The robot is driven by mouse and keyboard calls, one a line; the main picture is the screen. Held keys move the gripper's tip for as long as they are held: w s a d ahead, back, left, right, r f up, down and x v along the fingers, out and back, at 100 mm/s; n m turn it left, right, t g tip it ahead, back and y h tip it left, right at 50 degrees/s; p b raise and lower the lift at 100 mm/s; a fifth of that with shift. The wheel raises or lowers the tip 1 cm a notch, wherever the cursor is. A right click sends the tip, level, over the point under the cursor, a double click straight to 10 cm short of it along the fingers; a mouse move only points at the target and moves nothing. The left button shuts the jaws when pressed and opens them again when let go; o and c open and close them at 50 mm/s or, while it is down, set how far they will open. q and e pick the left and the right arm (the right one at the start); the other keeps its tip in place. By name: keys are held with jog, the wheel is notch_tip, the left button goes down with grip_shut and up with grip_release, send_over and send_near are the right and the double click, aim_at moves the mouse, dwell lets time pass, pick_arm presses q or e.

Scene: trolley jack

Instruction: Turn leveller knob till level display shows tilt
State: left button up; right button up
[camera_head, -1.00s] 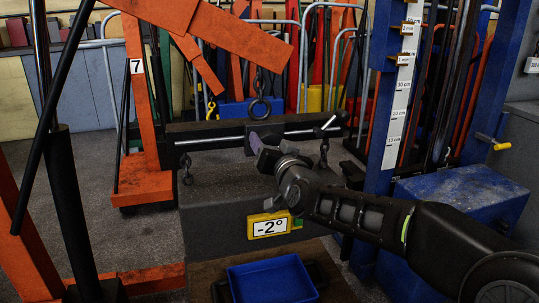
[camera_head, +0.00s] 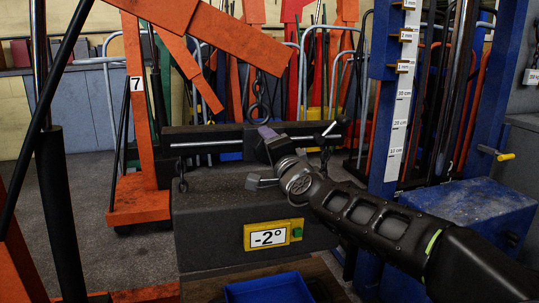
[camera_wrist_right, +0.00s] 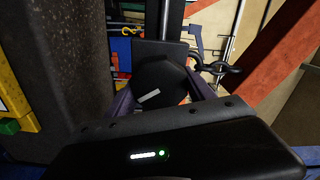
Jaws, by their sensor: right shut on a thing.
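The level display (camera_head: 268,237), a yellow-framed panel reading -2°, sits on the front of a dark grey block (camera_head: 210,222) hung under a beam. It shows edge-on in the wrist view (camera_wrist_right: 18,105). The leveller knob, a black faceted piece with a white mark (camera_wrist_right: 160,82), lies between the purple-grey fingers of my right gripper (camera_wrist_right: 163,92) in the wrist view. In the head view my right gripper (camera_head: 262,158) is in front of the beam's middle, above the display, and mostly hides the knob. My left gripper is not in view.
A dark beam with a threaded rod (camera_head: 215,142) runs across above the block, hung from a chain (camera_head: 258,98). An orange crane frame (camera_head: 135,200) stands left. A blue post with a ruler (camera_head: 400,110) stands right. A blue tray (camera_head: 268,290) lies below.

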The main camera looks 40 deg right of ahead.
jog(key=m, duration=0.2)
jog(key=m+b, duration=0.1)
jog(key=shift+s+d+f+m, duration=0.1)
jog(key=shift+d+m, duration=0.25)
jog(key=shift+m, duration=0.05)
jog(key=o, duration=1.1)
jog(key=shift+d, duration=0.1)
jog(key=shift+o, duration=1.3)
jog(key=shift+a, duration=0.2)
jog(key=shift+a, duration=0.1)
